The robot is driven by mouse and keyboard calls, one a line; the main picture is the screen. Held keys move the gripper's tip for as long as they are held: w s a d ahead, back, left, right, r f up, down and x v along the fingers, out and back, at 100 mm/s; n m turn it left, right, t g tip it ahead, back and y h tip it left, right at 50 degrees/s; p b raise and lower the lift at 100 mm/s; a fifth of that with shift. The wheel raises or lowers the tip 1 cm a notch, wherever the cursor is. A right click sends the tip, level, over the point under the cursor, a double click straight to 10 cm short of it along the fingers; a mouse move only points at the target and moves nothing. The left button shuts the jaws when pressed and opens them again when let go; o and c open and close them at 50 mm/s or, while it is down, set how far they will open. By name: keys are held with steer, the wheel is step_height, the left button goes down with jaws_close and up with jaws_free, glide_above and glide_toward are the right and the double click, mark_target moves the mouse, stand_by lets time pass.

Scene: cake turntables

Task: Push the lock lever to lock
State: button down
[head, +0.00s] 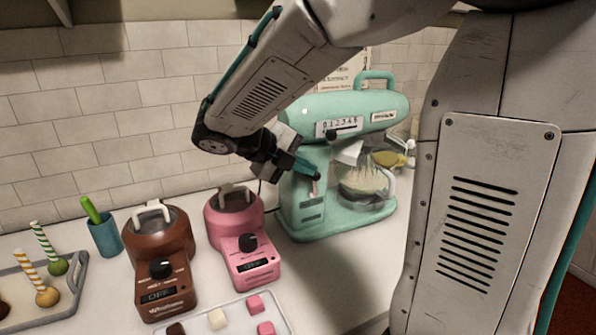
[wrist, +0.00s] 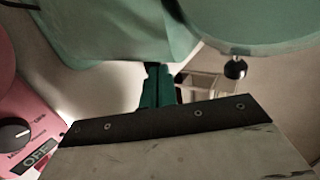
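The mint-green stand mixer (head: 300,222) stands on the counter with its head lowered over a bowl (head: 366,190). A pale slot with a small dark tip (head: 314,188) shows on the near side of its column; it may be the lock lever, but I cannot tell its position. My gripper (head: 312,172) has its teal fingertips beside that spot; whether they touch is unclear. In the wrist view the fingers (wrist: 156,84) look closed together and empty. A black knob (wrist: 235,68) hangs at the right of them, by the mixer head's edge.
A pink machine (head: 245,245) and a brown machine (head: 160,265) stand left of the mixer. A tray (head: 195,322) with pink and white cubes lies in front. A teal cup (head: 105,235) and a tray of cake pops (head: 70,290) are further left. A tiled wall is behind.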

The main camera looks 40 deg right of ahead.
steer(key=shift+s+d+r, duration=0.1)
steer(key=shift+d+r, duration=0.05)
steer(key=shift+d, duration=0.35)
steer(key=shift+s+d+r, duration=0.1)
steer(key=shift+d, duration=0.4)
steer(key=shift+r, duration=0.2)
steer(key=shift+r, duration=0.65)
steer(key=a+r, duration=0.3)
steer(key=r, duration=1)
steer(key=shift+a+r, duration=0.15)
steer(key=shift+r, duration=0.15)
